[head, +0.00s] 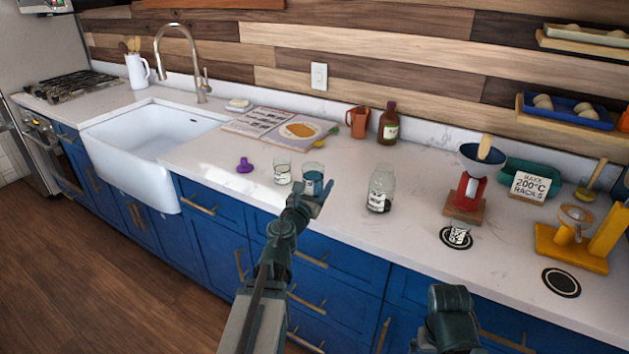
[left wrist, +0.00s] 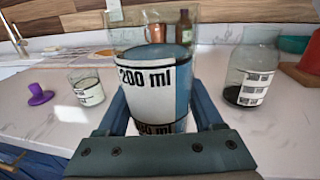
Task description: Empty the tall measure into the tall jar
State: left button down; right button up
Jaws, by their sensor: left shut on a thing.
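The tall measure (head: 313,175), a clear glass with a white 200 ml label, is between the fingers of my left gripper (head: 310,199). It also fills the middle of the left wrist view (left wrist: 150,85), upright, with blue contents showing beside the label. I cannot tell whether its base touches the counter. The tall jar (head: 381,190), clear with a narrower neck and white label, stands upright to the right, apart from the measure. In the left wrist view the jar (left wrist: 250,75) has something dark at its bottom. My right arm's end (head: 450,315) is low at the front; its fingers are not clear.
A smaller labelled glass (head: 282,173) stands left of the measure, near a purple object (head: 244,165). Behind are an open book (head: 301,130), a copper jug (head: 358,122) and a brown bottle (head: 388,123). A red stand (head: 467,190) is farther right. Counter between measure and jar is clear.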

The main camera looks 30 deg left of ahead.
aim_at(383, 182)
jog(key=k, duration=0.1)
jog(key=i+l, duration=0.1)
jog(key=l, duration=0.3)
jog(key=i+l, duration=0.1)
jog(key=l, duration=0.3)
jog(key=i+l, duration=0.1)
jog(key=l, duration=0.3)
